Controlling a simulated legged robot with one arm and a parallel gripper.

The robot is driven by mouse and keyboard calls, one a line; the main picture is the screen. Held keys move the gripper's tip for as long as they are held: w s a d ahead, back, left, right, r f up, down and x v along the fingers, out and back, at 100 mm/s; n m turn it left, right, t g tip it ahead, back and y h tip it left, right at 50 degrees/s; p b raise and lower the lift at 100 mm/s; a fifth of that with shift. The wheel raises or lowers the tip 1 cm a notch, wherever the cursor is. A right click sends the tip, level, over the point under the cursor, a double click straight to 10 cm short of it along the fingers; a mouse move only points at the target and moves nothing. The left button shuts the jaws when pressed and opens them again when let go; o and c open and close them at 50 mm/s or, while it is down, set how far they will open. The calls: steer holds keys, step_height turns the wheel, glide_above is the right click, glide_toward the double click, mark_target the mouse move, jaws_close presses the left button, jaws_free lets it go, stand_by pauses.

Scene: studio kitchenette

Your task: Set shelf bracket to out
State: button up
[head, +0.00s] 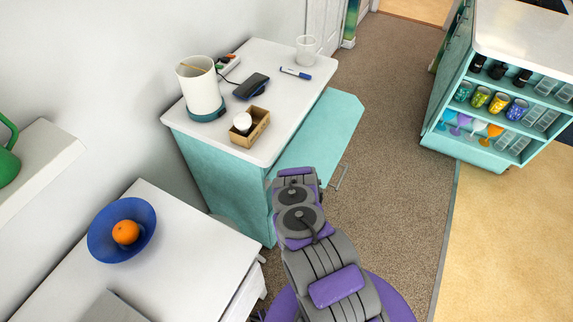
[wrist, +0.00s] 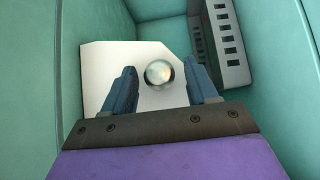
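No part can be named as the shelf bracket for certain. In the wrist view, a grey slotted piece (wrist: 224,45) stands against the teal wall at the upper right, clear of the fingers. My gripper (wrist: 161,80) is open, with its two blue fingers apart. A shiny round ball or knob (wrist: 159,73) shows between the fingertips, with gaps on both sides. Behind it is a white panel (wrist: 108,60). Whether the ball is fixed to the panel cannot be told. In the head view, my arm reaches toward the teal cabinet (head: 212,170), and the fingertips are hidden.
The cabinet's teal door (head: 335,122) stands open, with a bar handle (head: 341,177). The white top holds a cup (head: 306,50), a marker (head: 295,73), a wooden box (head: 262,119) and a white cylinder (head: 201,90). A white counter with a blue bowl (head: 98,240) is at left. Carpet (head: 400,130) is clear at right.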

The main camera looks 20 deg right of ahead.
jaws_close()
stand_by(0.3)
